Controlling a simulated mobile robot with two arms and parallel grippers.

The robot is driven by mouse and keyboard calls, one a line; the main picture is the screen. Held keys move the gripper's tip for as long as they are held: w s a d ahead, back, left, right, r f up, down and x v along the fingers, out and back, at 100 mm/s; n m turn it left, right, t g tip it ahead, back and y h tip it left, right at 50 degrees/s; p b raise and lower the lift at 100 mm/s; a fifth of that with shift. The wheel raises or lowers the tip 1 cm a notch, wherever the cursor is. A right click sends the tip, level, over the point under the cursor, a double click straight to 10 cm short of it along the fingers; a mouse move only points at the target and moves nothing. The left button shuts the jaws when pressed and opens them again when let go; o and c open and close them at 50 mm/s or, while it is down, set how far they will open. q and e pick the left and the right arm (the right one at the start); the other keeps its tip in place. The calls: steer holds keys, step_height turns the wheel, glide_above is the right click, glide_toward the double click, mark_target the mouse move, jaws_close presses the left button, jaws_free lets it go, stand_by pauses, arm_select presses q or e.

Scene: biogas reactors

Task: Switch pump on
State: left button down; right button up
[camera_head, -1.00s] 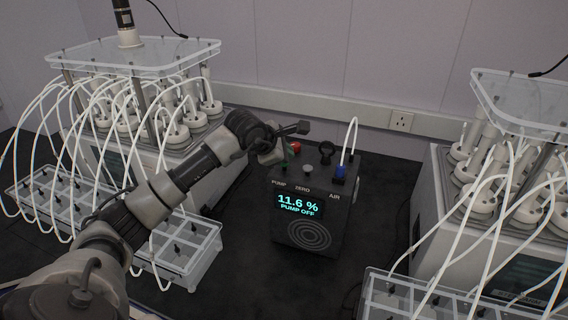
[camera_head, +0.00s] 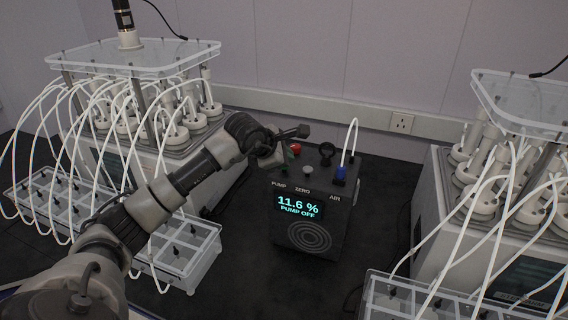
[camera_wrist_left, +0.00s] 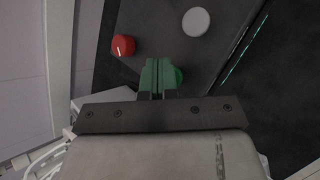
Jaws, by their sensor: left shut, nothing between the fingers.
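The dark pump box (camera_head: 311,236) stands on the black bench, and its display (camera_head: 298,206) reads 11.6 % and PUMP OFF. The red button (camera_wrist_left: 123,45) and pale button (camera_wrist_left: 195,22) lie beyond.
A blue fitting (camera_head: 340,173) with a white tube rises from the box by AIR, near a black knob (camera_head: 327,150). Reactor units with clear tops (camera_head: 135,57) (camera_head: 520,98) and many white tubes stand left and right. Bare bench shows in front of the box.

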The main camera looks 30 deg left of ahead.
arm_select(q)
steer(key=shift+f, duration=0.3)
steer(key=shift+r, duration=0.15)
steer(key=shift+r+p, duration=0.3)
steer(key=shift+r, duration=0.55)
step_height(320, 180, up, 6)
steer(key=p, duration=0.2)
steer(key=shift+p, duration=0.4)
